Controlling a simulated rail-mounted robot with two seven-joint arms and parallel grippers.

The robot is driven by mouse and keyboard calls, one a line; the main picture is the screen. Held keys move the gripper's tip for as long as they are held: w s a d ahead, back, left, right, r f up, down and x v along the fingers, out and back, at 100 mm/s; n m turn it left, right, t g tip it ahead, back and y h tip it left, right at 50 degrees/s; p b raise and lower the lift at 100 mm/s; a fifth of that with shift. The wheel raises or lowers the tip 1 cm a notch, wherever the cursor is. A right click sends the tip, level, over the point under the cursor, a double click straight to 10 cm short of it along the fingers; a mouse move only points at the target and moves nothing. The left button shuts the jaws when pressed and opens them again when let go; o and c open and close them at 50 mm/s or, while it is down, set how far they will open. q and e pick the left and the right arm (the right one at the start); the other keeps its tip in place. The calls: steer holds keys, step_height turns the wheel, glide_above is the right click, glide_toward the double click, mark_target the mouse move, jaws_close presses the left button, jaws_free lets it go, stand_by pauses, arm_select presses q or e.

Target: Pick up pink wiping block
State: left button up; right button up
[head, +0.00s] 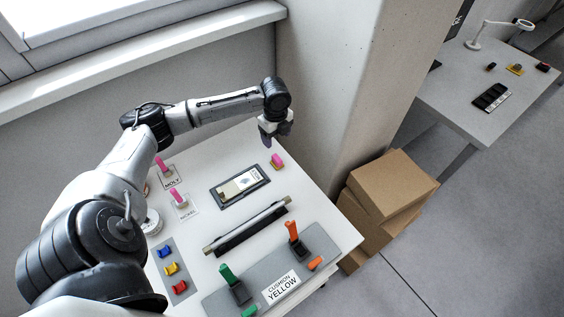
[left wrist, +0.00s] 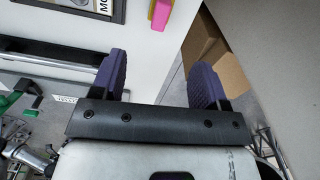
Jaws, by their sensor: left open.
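The pink wiping block (head: 277,158) sits on a small yellow piece at the table's far right edge, near the pillar. It also shows at the top of the left wrist view (left wrist: 161,14), with yellow beside it and its upper part cut off. My left gripper (head: 266,141) hangs pointing down just behind and left of the block in the head view, apart from it. In the left wrist view the two purple fingers (left wrist: 156,78) stand wide apart with nothing between them. My right gripper is out of view.
The white table (head: 318,215) holds a framed plate (head: 240,185), a long dark bar (head: 247,226), a grey tray with green and orange handles (head: 262,272), and pink-handled pieces on MOLY (head: 160,163) and NICKEL (head: 178,194) cards. Cardboard boxes (head: 388,187) stand beside the table, below the pillar (head: 345,80).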

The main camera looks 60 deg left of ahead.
mark_target(277, 158)
arm_select(q)
steer(key=shift+m, duration=0.5)
step_height(277, 158, down, 7)
steer(key=shift+f+b, duration=0.15)
steer(key=shift+b, duration=0.35)
steer(key=shift+f, duration=1.4)
steer(key=shift+f+b, duration=0.45)
steer(key=shift+f, duration=1.4)
steer(key=shift+c, duration=0.4)
steer(key=c, duration=0.9)
steer(key=shift+c, duration=0.2)
